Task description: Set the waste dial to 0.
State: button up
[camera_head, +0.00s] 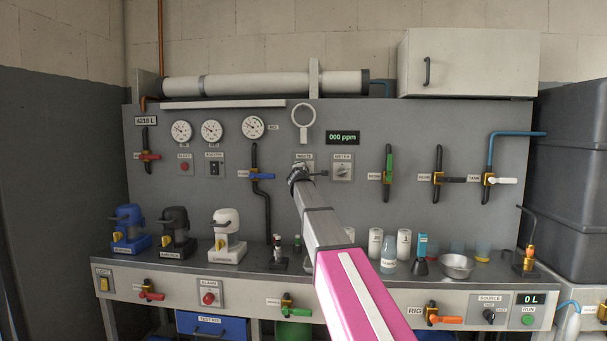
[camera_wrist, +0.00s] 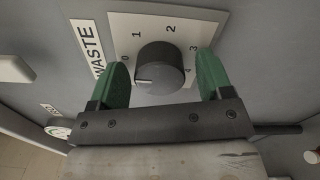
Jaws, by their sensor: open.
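The waste dial (camera_wrist: 160,66) is a dark round knob on a pale plate (camera_wrist: 122,26) marked 0 to 4, with a WASTE label beside it. A short white mark on the knob points left in the wrist view, to the 0 side; I cannot tell if it lines up exactly. My gripper (camera_wrist: 162,60) is open, its green fingers on either side of the knob, with visible gaps beside it. In the head view my gripper (camera_head: 299,174) is at the panel below the WASTE label and hides the dial.
The meter dial (camera_head: 342,171) sits close to the right. A valve with a blue handle (camera_head: 262,176) is to the left, and the ppm display (camera_head: 342,137) is above. Bottles and a metal bowl (camera_head: 457,265) stand on the bench below.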

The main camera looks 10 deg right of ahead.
jog(key=v, duration=1)
jog(key=shift+s, duration=0.35)
jog(key=shift+a, duration=0.1)
